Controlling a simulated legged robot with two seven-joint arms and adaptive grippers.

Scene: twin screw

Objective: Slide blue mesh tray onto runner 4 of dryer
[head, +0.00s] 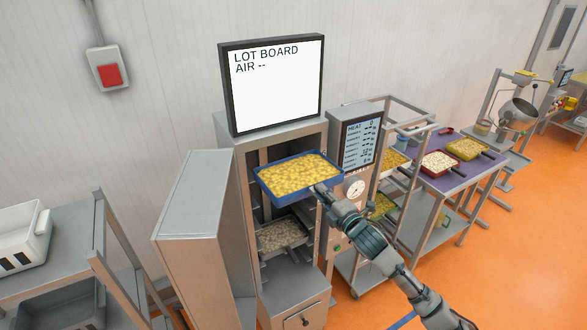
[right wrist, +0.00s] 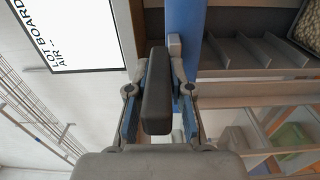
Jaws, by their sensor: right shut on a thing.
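The blue mesh tray (head: 262,188), loaded with yellow pieces, is at the open front of the dryer (head: 312,290) in the head view, above a lower tray. My right gripper (head: 324,191) is shut on the tray's handle at its right front corner. In the right wrist view the dark handle (right wrist: 157,92) sits between the fingers, with the blue tray side (right wrist: 184,25) behind it. The tray looks about level. It hides part of the dryer's inside, so I cannot tell whether it touches a runner. My left gripper is not in view.
The dryer door (head: 190,215) stands open at the left. A grey tray (head: 284,237) of pale pieces sits lower in the dryer. A control panel (head: 360,145) and a purple-topped cart (head: 452,183) with trays stand at the right. A bench (head: 45,270) is at far left.

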